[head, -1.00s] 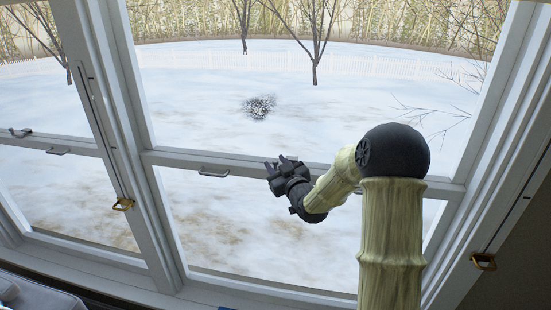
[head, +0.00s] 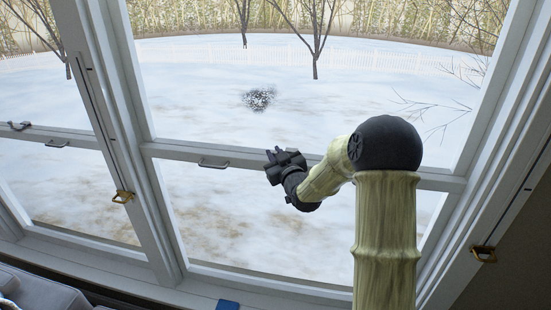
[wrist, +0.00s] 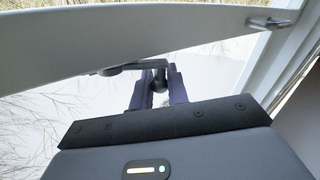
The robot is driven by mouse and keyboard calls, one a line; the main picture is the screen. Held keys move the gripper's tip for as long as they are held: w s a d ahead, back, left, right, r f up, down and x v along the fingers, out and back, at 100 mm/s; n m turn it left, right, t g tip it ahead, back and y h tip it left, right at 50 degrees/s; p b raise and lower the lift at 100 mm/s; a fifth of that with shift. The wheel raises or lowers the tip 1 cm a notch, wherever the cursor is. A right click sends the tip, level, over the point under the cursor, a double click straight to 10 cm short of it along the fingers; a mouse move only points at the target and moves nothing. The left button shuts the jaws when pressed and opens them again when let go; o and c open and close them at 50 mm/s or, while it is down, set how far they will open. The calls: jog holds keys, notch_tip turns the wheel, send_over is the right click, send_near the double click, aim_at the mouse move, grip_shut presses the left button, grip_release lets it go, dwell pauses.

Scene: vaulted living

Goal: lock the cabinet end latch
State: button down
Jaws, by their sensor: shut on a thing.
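The pictures show a tall white-framed window, with no cabinet in sight. A small grey latch (wrist: 125,69) with a flat lever sits under the window's middle rail in the wrist view. My gripper (wrist: 159,84) is at the lever's right end, its two dark fingers close together and shut on it. In the head view my gripper (head: 270,158) is at the middle rail, right of a similar grey handle (head: 214,164). The gripped latch is hidden there behind my gripper. The fingers cover part of the lever's end, so its exact angle is hard to tell.
Brass catches are on the left post (head: 122,197) and the right frame (head: 484,254). A metal fitting (wrist: 268,22) sits at the rail's right end in the wrist view. Glass panes lie close beyond my gripper.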

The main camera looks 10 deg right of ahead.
jog(key=shift+w+f+m+h+b, duration=0.15)
jog(key=shift+m+h+b, duration=0.35)
jog(key=shift+h+b, duration=0.5)
jog(key=shift+w+f+m+h+b, duration=0.1)
jog(key=shift+w+m+h+b, duration=0.15)
jog(key=shift+m+h+b, duration=0.65)
jog(key=shift+w+r+h+b, duration=0.15)
jog(key=shift+w+h+b, duration=0.1)
jog(key=shift+h+b, duration=0.65)
jog(key=shift+w+d+r+m+h+b, duration=0.15)
jog(key=shift+m+h+b, duration=0.1)
jog(key=shift+m+h, duration=0.35)
jog(key=shift+w+d+f+m+h+b, duration=0.1)
jog(key=shift+w+m+h+b, duration=0.1)
jog(key=shift+m+h, duration=0.35)
jog(key=shift+r, duration=0.1)
jog(key=c, duration=1.4)
grip_release()
jog(key=shift+c, duration=0.2)
jog(key=shift+s+a, duration=0.1)
jog(key=shift+s, duration=0.05)
jog(key=b+v, duration=0.5)
jog(key=v, duration=1.2)
